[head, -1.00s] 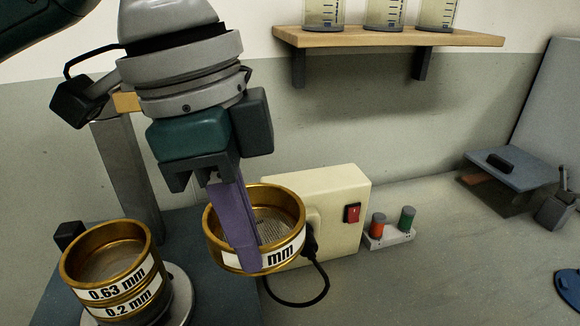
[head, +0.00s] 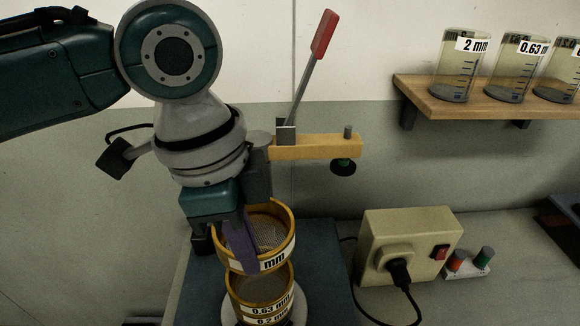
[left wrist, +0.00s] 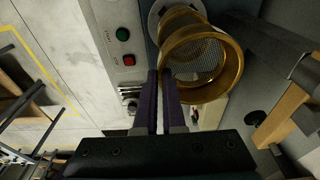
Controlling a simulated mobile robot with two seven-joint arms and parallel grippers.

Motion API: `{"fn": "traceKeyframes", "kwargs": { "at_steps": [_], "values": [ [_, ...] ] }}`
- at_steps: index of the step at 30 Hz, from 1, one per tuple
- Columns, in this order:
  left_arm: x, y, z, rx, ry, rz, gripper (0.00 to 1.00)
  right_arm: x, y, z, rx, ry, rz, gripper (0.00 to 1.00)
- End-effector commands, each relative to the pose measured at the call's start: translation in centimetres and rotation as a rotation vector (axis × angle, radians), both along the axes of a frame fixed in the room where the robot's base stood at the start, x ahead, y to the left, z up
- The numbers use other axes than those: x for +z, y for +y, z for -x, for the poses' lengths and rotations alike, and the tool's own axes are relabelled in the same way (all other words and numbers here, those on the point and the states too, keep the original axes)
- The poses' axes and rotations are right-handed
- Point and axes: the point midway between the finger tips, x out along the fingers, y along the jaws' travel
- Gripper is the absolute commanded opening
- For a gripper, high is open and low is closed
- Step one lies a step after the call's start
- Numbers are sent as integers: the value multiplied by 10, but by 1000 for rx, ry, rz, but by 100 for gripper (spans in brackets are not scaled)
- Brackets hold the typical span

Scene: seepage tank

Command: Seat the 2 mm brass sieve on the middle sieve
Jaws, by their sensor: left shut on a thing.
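The 2 mm brass sieve (head: 287,250) has a gold rim and a mesh floor; its label is partly covered, with "mm" showing. My left gripper (head: 243,252) is shut on its near left wall, purple fingers over the label. In the left wrist view, the fingers (left wrist: 166,100) grip the wall of the brass sieve (left wrist: 228,82). The middle sieve, labelled 0.63 mm (head: 270,305), stands on the 0.2 mm sieve (head: 272,319). The held sieve looks above the middle one and overlaps its far rim; I cannot tell whether they touch. My right gripper is out of view.
A wooden clamp arm (head: 315,147) with a red lever (head: 323,34) and a black foot reaches out behind the stack. A cream socket box (head: 410,240) with a plug and cable stands to the right. A shelf (head: 480,108) holds labelled beakers at upper right.

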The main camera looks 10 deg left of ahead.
Motion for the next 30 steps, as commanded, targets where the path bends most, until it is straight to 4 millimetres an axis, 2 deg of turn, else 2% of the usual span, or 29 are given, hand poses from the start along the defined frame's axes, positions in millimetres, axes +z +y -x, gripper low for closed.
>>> {"fn": "traceKeyframes", "kwargs": {
  "at_steps": [5, 15, 21, 30],
  "values": [
    [3, 0, 0, -1, 1, -1, 0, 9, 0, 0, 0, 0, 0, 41],
    [-38, 0, 0, 0, 1, -1, 0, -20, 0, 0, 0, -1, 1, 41],
    [-56, 0, 0, -1, 0, 0, 0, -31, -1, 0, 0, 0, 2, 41],
    [-58, 0, 0, -1, 0, 0, 0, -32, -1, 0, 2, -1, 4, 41]
  ]
}}
